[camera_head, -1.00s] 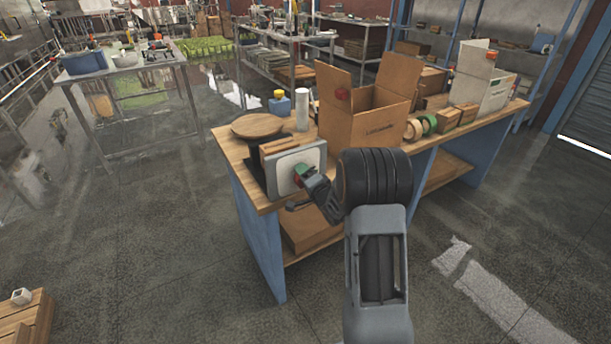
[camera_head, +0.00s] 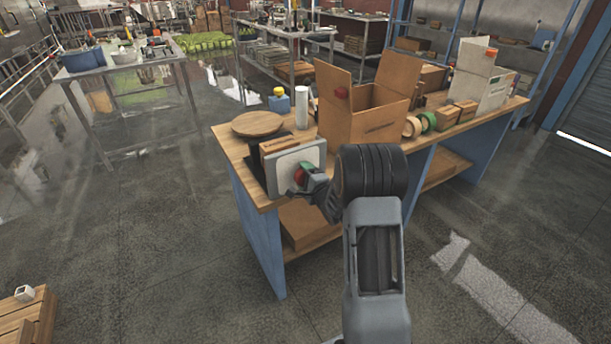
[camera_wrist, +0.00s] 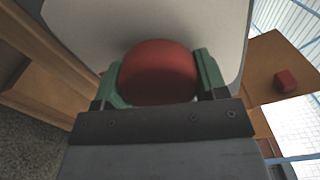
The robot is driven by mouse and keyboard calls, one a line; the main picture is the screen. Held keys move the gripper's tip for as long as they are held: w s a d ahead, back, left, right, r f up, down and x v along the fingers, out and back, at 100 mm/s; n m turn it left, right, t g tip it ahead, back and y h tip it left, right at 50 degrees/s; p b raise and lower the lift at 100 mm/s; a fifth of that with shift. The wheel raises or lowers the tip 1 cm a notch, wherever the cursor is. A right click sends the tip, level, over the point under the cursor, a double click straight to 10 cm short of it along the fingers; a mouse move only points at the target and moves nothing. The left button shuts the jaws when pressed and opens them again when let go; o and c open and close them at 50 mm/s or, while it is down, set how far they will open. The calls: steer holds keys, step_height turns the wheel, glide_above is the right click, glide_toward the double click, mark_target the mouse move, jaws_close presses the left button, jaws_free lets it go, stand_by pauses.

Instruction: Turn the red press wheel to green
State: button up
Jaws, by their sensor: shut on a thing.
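The red press wheel (camera_wrist: 158,72) is mounted on a light grey plate (camera_wrist: 100,20) and fills the middle of the wrist view. My gripper (camera_wrist: 158,75) has a green finger on each side of the wheel and is shut on it. In the head view the plate (camera_head: 283,178) stands upright at the near left end of the wooden bench, and my gripper (camera_head: 301,175) reaches it from the right. No green face of the wheel is visible.
A round wooden board (camera_head: 257,123) lies behind the plate. An open cardboard box (camera_head: 350,125) and tape rolls (camera_head: 429,121) stand to the right on the bench.

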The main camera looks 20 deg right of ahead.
stand_by(0.3)
steer(key=o, duration=0.9)
steer(key=shift+o, duration=0.2)
steer(key=s+d, duration=0.1)
steer(key=s, duration=1.2)
steer(key=shift+s+d, duration=0.3)
steer(key=shift+s, duration=0.05)
